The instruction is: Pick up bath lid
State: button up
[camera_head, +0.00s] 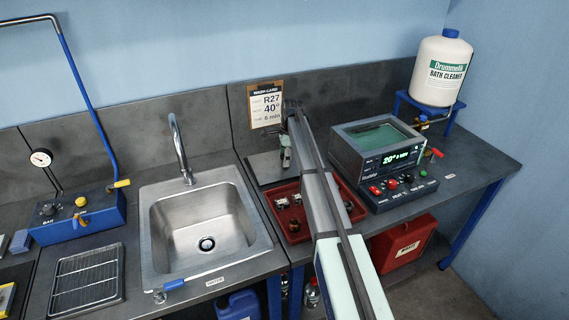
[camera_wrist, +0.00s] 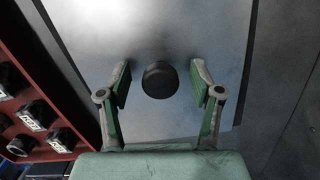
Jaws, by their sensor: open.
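The bath lid (camera_head: 265,172) is a flat grey metal plate lying on the bench behind the red tray. In the wrist view, the lid (camera_wrist: 90,45) fills the middle, with a round black knob (camera_wrist: 159,80) standing on it. My gripper (camera_wrist: 161,72) is open, with one green finger on each side of the knob and a visible gap on both sides. I cannot tell how far the fingertips are above the plate. In the head view, my gripper (camera_head: 286,155) is small above the lid, and my arm hides the lid's right part and the knob.
A red tray (camera_head: 278,232) with small parts sits in front of the lid; its wall (camera_wrist: 75,100) shows at the wrist view's left. The bath (camera_head: 376,150) stands open to the right. A sink (camera_head: 205,225) is to the left. A wash card (camera_head: 266,105) leans behind.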

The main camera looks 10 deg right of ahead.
grip_shut()
jog(key=shift+r, duration=0.15)
notch_tip(320, 180, up, 23)
jog(key=b, duration=0.2)
jog(key=shift+r+b, duration=0.15)
jog(key=shift+b, duration=0.15)
dwell(0.7)
